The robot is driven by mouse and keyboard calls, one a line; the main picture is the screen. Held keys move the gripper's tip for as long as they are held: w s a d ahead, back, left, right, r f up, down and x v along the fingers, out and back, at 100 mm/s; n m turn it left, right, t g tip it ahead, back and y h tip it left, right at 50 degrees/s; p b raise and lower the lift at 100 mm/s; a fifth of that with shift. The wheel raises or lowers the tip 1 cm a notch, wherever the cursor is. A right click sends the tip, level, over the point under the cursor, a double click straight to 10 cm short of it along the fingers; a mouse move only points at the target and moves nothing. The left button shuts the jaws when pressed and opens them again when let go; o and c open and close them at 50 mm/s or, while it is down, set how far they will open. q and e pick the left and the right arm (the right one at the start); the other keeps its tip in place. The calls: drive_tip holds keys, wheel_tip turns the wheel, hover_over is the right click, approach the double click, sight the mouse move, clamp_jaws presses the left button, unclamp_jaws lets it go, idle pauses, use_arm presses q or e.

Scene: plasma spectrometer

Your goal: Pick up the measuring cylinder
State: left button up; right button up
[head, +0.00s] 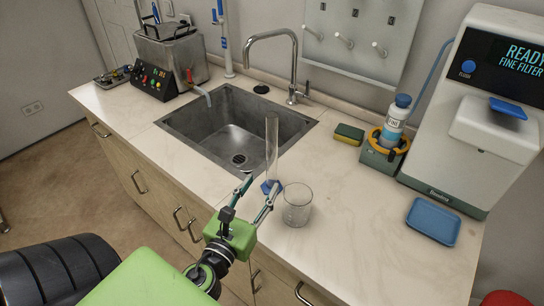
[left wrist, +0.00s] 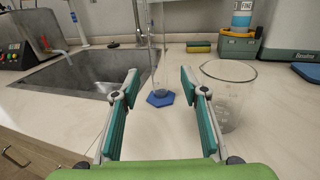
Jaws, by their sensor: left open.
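The measuring cylinder (head: 271,148) is a tall clear tube on a blue hexagonal base. It stands upright on the counter at the front right of the sink. In the left wrist view the measuring cylinder (left wrist: 158,60) stands ahead, between the lines of my two fingers. My left gripper (head: 258,197) is open and empty, its fingers pointing at the cylinder's lower part, short of it. It also fills the lower part of the left wrist view (left wrist: 157,88). The right gripper is in neither view.
A glass beaker (head: 297,204) stands close to my right-hand finger. The sink (head: 222,112) with its faucet lies behind left. A sponge (head: 349,134), a bottle (head: 396,118) in its holder, a blue tray (head: 433,221) and a white machine (head: 485,130) are to the right.

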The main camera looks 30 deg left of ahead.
sight(269, 171)
use_arm(q)
drive_tip(key=w, duration=0.2)
drive_tip(key=shift+w+a+r+p, duration=0.1)
drive_tip(key=shift+w+a+p, duration=0.2)
drive_tip(key=shift+w, duration=0.6)
drive_tip(key=w, duration=0.1)
drive_tip(key=w+a+p, duration=0.1)
drive_tip(key=w, duration=0.2)
drive_tip(key=shift+w+a+f+p, duration=0.1)
drive_tip(key=shift+a+f+p, duration=0.05)
drive_tip(key=shift+f+p, duration=0.15)
drive_tip(key=shift+w, duration=0.3)
drive_tip(key=shift+c, duration=0.8)
clamp_jaws()
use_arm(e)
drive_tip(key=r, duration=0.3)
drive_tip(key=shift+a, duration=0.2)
